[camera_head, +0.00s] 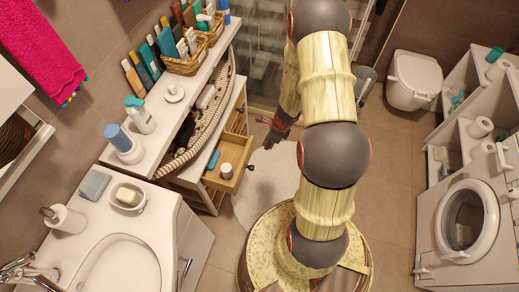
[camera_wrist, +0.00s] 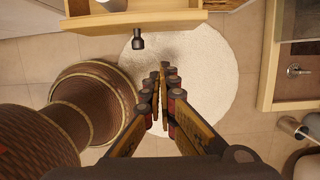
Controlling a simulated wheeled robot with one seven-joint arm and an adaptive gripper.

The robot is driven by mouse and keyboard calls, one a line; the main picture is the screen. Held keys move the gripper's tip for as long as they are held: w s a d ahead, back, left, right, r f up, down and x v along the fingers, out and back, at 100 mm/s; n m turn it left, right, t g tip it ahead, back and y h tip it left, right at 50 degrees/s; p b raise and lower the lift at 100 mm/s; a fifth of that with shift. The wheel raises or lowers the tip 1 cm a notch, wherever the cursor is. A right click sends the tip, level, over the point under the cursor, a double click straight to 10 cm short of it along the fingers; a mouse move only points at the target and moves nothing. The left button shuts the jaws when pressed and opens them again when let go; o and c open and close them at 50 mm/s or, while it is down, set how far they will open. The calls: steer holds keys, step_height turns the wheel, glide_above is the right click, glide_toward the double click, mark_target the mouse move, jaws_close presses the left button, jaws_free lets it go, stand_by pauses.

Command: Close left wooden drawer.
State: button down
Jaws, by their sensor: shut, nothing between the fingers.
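The left wooden drawer (camera_head: 235,178) is pulled out from the white cabinet in the head view, with a blue item (camera_head: 213,160) and a white round container (camera_head: 226,170) inside. Its front (camera_wrist: 150,20) and dark knob (camera_wrist: 138,40) show at the top of the wrist view. My gripper (camera_head: 268,141) is outside the drawer, beyond its front corner in the head view. In the wrist view my gripper (camera_wrist: 161,74) is shut and empty, with its fingertips below and right of the knob, apart from it.
A second wooden drawer (camera_head: 239,122) shows farther along the same cabinet, partly open. A white round rug (camera_head: 260,190) covers the floor. The washing machine (camera_head: 480,225) stands at right.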

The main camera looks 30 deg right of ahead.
steer(key=w+a+f+b, duration=0.4)
steer(key=w+f, duration=0.1)
steer(key=f, duration=0.4)
steer(key=shift+b, duration=0.35)
steer(key=w+a+p, duration=0.8)
steer(key=w, duration=0.2)
steer(key=shift+w, duration=0.1)
